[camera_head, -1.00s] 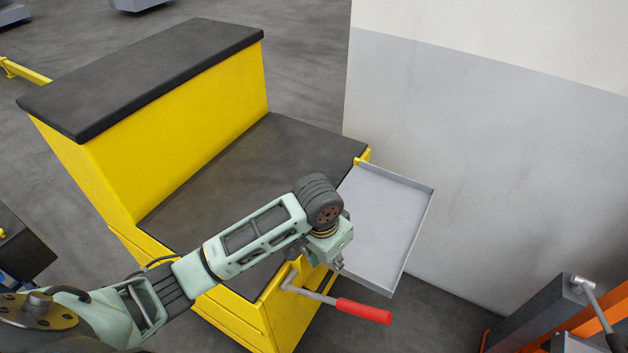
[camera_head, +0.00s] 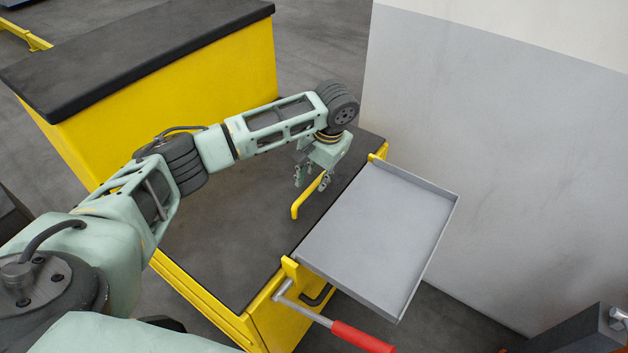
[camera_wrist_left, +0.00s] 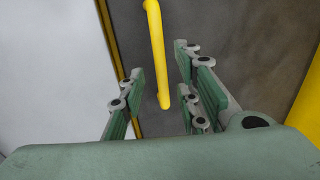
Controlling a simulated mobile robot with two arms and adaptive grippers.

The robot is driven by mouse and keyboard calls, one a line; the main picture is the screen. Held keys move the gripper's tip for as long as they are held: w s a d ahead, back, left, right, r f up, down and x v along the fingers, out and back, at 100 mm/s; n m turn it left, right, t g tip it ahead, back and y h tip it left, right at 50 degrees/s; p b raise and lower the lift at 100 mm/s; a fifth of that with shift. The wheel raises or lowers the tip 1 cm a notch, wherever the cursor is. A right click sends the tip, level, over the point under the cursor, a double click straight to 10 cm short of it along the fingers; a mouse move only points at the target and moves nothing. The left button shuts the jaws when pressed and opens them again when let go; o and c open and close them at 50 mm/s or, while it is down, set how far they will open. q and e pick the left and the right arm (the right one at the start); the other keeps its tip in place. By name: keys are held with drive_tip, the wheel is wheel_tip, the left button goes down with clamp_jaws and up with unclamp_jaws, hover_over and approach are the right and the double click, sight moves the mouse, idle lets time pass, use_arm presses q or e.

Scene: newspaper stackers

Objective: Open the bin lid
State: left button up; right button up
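The bin is a yellow box with a flat dark lid (camera_head: 215,235) that lies closed. A yellow bar handle (camera_head: 308,195) stands on the lid near its right edge. My left gripper (camera_head: 312,183) is open, pointing down at the far end of the handle. In the left wrist view the handle (camera_wrist_left: 156,60) lies between the two sides of the gripper (camera_wrist_left: 160,95), and its near end shows apart from the fingers. I cannot tell how far the fingers are above the lid.
A grey tray (camera_head: 385,235) sticks out from the bin's right side. A lever with a red grip (camera_head: 362,337) projects below it. A raised yellow section with a dark top (camera_head: 130,50) stands behind the lid. A pale wall (camera_head: 500,150) is on the right.

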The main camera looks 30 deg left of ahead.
use_arm(q)
drive_tip(key=shift+w+a+f, duration=0.1)
drive_tip(key=shift+a+f, duration=0.05)
drive_tip(key=shift+f, duration=0.4)
drive_tip(key=shift+w+a+f, duration=0.1)
drive_tip(key=shift+f, duration=0.45)
drive_tip(key=shift+s+f, duration=0.15)
drive_tip(key=shift+f, duration=0.2)
clamp_jaws()
use_arm(e)
drive_tip(key=shift+w+r, duration=0.2)
drive_tip(key=shift+w, duration=0.3)
drive_tip(key=shift+w+r, duration=0.15)
drive_tip(key=shift+w, duration=0.35)
drive_tip(key=shift+w, duration=0.2)
